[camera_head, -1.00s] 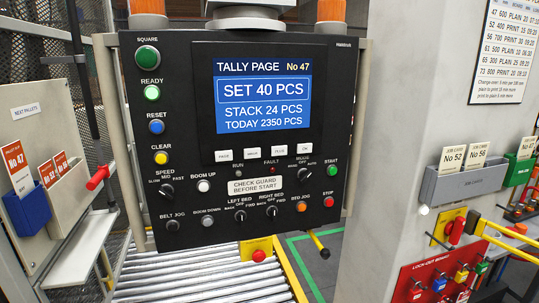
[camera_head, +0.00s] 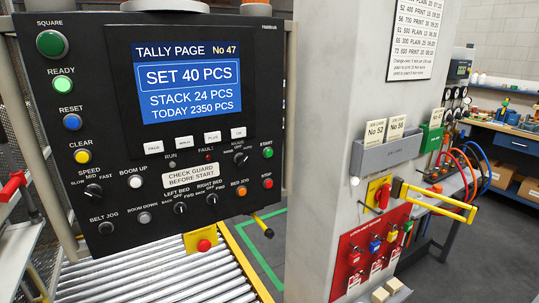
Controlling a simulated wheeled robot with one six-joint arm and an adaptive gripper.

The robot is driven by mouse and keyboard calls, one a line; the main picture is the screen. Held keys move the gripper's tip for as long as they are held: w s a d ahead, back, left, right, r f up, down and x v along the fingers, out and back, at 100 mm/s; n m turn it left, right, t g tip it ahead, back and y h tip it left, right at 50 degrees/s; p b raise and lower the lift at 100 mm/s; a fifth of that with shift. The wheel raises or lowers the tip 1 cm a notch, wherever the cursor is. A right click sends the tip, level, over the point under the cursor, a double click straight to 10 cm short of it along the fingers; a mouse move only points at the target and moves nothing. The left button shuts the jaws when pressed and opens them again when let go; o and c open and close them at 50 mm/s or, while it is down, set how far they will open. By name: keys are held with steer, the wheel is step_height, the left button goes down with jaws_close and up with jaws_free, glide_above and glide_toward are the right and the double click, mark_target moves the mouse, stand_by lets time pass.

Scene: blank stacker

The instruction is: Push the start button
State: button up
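The start button (camera_head: 267,153) is a small green button at the right side of the black control panel (camera_head: 100,130), under its START label. The red stop button (camera_head: 268,183) sits just below it. The panel's screen (camera_head: 188,80) reads TALLY PAGE No 47, SET 40 PCS, STACK 24 PCS, TODAY 2350 PCS. A larger green button (camera_head: 52,44) marked SQUARE and a lit green READY lamp (camera_head: 60,84) are at the upper left of the panel. My gripper is not in view.
Below the panel is a roller conveyor (camera_head: 165,275) with a red mushroom button on a yellow box (camera_head: 203,244). A grey pillar (camera_head: 325,130) stands at right, bearing a card rack (camera_head: 390,152), a yellow handle (camera_head: 440,203) and a red lock-out board (camera_head: 352,262). A workbench (camera_head: 510,140) lies beyond.

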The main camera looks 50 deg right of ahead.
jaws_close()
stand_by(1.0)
